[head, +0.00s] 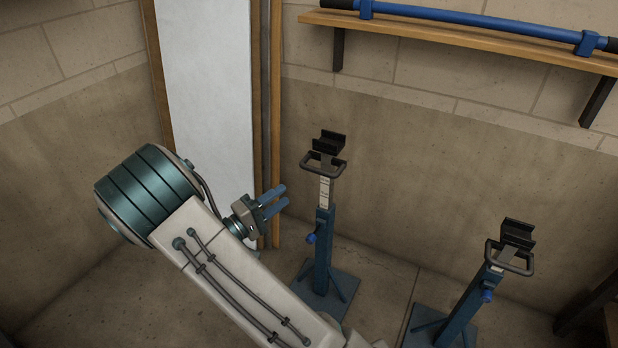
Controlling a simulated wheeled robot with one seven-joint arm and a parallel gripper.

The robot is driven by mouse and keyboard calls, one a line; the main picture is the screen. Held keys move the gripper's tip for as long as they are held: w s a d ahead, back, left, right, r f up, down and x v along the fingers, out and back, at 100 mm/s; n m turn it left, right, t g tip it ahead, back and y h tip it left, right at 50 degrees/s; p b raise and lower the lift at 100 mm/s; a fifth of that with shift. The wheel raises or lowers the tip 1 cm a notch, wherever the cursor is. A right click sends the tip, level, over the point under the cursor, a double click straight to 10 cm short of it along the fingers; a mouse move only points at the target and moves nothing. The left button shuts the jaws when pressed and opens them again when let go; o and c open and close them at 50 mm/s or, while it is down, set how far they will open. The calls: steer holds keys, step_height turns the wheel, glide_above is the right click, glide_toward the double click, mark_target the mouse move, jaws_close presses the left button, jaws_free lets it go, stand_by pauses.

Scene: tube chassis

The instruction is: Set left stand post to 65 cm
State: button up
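The left stand (323,240) is a blue upright post on a square blue base. A pale inner post (324,192) with dark marks shows above the sleeve; the marks are too small to read. A dark cradle (328,142) and a loop handle (311,166) top it, and a bright blue knob (311,238) sits on its left side. My gripper (279,200) has two blue fingers with a gap between them. It is open and empty, to the left of the left stand and apart from it in the picture.
A similar right stand (463,308) stands at the lower right with its own cradle (517,233). A wooden shelf (470,38) on the back wall holds a long blue tube (460,15). A pale panel (208,90) in a wooden frame is behind my arm. Floor shows between the stands.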

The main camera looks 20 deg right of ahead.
mark_target(318, 169)
steer(key=b+x, duration=0.2)
steer(key=x, duration=1.1)
steer(key=shift+d, duration=0.15)
steer(key=shift+f, duration=0.1)
jaws_close()
